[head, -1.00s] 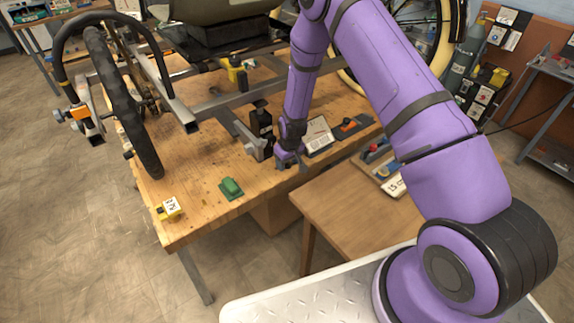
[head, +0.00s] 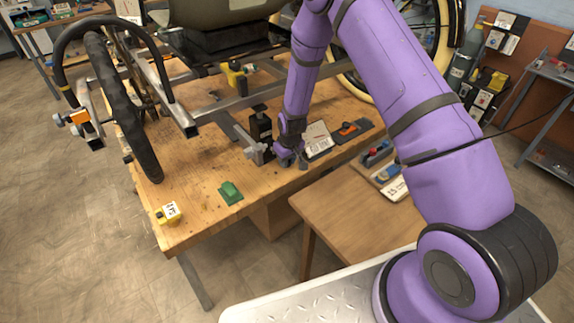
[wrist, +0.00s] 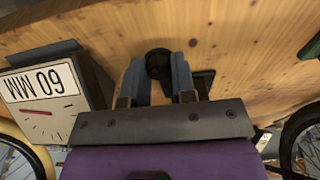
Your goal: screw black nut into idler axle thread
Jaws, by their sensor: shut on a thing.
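My gripper (wrist: 160,78) points down at the wooden bench (wrist: 235,40) and is shut on a round black nut (wrist: 158,62), held between its two blue-grey fingers. In the head view my gripper (head: 290,160) is low at the bench's front edge, right of a black upright block with a metal clamp (head: 260,132). The nut cannot be made out there. The trike frame (head: 225,103) stands on the bench, with its wheels and tubes behind and left of my gripper. I cannot pick out the idler axle thread in either view.
A green block (head: 230,192) and a yellow labelled piece (head: 168,212) lie on the front left of the bench. An orange-and-black tool (head: 349,129) lies to the right. A lower side table (head: 335,205) stands in front.

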